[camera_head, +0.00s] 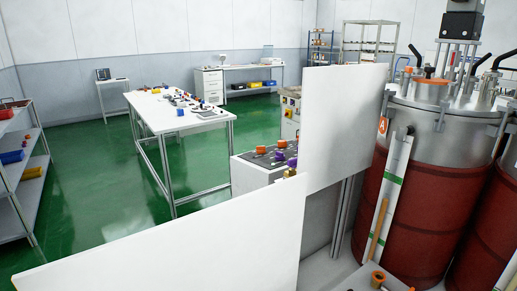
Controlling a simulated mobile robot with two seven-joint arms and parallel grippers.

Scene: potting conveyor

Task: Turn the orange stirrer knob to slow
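A grey control panel (252,168) stands near the middle of the view, partly hidden by white panels. On it are two small orange knobs, one at the left (261,150) and one farther right (282,143). Purple parts (280,154) sit beside them. The labels and knob markings are too small to read, so I cannot tell which orange knob is the stirrer knob or what it is set to. Neither of my grippers shows in the head view.
A white upright panel (342,120) and a low white panel (170,240) block much of the foreground. Red-and-steel tanks (415,205) stand at the right. A worktable (215,122) with small items is behind. Green floor (95,190) is open at left.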

